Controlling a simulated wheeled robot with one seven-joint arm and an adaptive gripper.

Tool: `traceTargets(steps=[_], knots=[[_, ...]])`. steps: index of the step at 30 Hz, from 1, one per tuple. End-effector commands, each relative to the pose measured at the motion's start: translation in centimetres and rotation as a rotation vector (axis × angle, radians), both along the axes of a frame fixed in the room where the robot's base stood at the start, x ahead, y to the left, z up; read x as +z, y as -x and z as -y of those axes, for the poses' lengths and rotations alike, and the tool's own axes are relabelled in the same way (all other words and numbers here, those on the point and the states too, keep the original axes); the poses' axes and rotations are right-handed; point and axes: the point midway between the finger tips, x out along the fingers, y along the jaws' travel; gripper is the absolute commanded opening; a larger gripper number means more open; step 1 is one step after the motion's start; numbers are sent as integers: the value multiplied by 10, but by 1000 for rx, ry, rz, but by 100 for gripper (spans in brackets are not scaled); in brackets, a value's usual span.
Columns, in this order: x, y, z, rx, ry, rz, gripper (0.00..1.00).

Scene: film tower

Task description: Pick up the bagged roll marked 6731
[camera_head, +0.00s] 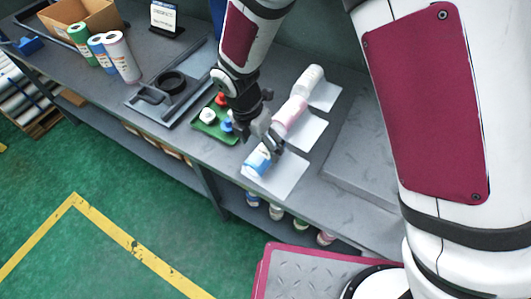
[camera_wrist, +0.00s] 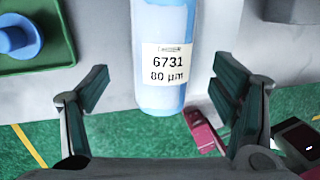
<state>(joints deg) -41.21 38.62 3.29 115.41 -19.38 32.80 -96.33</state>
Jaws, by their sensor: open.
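The bagged roll marked 6731 (camera_wrist: 167,60) is pale blue in a clear bag. Its white label reads 6731 and 80 µm in the wrist view. In the head view this blue roll (camera_head: 257,162) lies on a white sheet near the bench's front edge. My gripper (camera_head: 268,145) is over the roll, close to it. In the wrist view my gripper (camera_wrist: 160,98) is open, with one finger on each side of the roll. Neither finger visibly touches it. The roll's far end is out of the wrist view.
A pink roll (camera_head: 290,115) and a white roll (camera_head: 310,80) lie behind on white sheets. A green tray (camera_head: 205,128) with coloured caps is left of my gripper. Several upright rolls (camera_head: 122,58) stand far left. A grey plate (camera_head: 360,150) lies to the right.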

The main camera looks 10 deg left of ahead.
Motion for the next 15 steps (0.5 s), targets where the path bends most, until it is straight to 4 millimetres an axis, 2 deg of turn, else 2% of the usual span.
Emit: traceTargets(steps=[5,15], knots=[[-11,1,4,-1,2,-2,80],[-49,-2,12,-1,0,-1,80]])
